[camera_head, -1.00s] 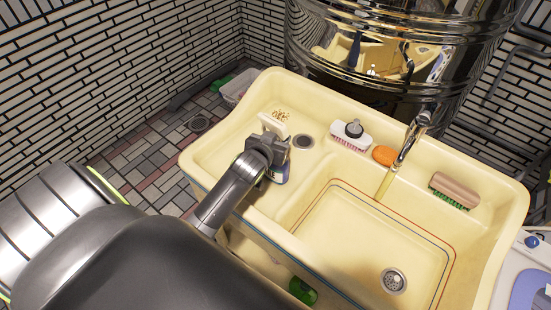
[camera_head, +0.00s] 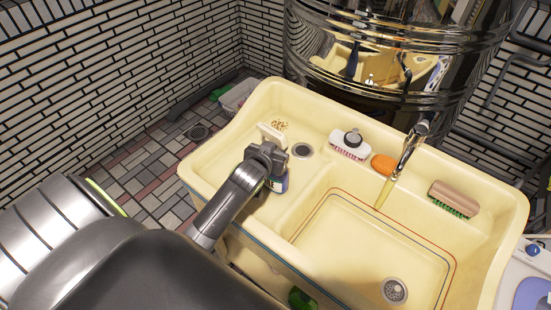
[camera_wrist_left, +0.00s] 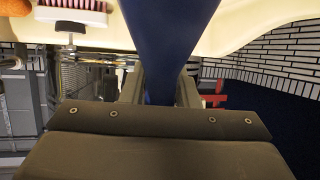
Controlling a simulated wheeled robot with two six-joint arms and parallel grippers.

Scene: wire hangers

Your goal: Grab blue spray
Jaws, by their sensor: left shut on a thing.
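The blue spray bottle (camera_head: 279,184) stands in the shallow left part of the cream sink (camera_head: 226,150), with its pale trigger head (camera_head: 270,132) showing above my gripper. My left gripper (camera_head: 273,158) is shut on the bottle below the head and hides its middle. In the left wrist view, the dark blue bottle body (camera_wrist_left: 168,35) runs between the two fingers of my gripper (camera_wrist_left: 160,88). I cannot tell whether the bottle's base touches the sink. My right gripper is not in view.
A white brush with pink bristles (camera_head: 350,146), an orange soap (camera_head: 384,164) and a brown brush with green bristles (camera_head: 454,198) lie along the back ledge. A shiny metal tank (camera_head: 375,40) stands behind.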

